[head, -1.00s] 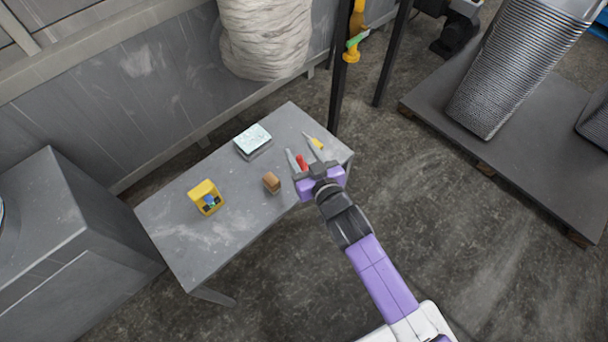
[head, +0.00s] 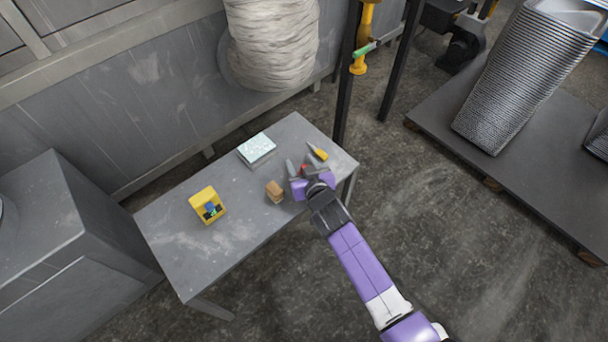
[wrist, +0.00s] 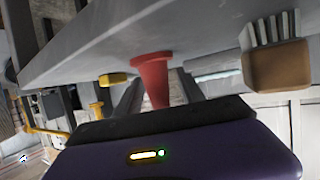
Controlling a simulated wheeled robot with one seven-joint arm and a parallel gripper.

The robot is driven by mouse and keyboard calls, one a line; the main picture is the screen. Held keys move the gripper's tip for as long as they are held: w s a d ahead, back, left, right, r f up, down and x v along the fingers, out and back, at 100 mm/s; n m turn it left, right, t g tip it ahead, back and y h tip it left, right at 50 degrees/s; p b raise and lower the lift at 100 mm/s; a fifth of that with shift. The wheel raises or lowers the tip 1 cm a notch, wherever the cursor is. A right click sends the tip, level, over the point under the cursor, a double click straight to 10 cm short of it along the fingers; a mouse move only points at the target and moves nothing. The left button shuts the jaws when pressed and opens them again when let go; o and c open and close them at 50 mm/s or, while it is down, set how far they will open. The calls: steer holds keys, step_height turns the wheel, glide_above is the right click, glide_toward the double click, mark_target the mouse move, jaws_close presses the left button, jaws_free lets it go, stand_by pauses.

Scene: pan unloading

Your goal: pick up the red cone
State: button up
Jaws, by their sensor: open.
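The red cone (head: 303,170) is on the grey table, near its right end, and my gripper partly hides it in the head view. In the wrist view the red cone (wrist: 152,73) shows between my two fingers, its wide end by the table surface. My gripper (head: 304,165) is open, with one finger on each side of the cone. I cannot tell whether either finger touches it.
On the table (head: 185,245), a brown brush-like block (head: 274,189) lies close left of my gripper and a yellow piece (head: 318,151) just beyond it. A pale-topped block (head: 257,149) and a yellow holder (head: 208,205) stand farther left. The table's front left is clear.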

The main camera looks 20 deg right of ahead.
jaws_close()
steer(key=shift+r, duration=0.1)
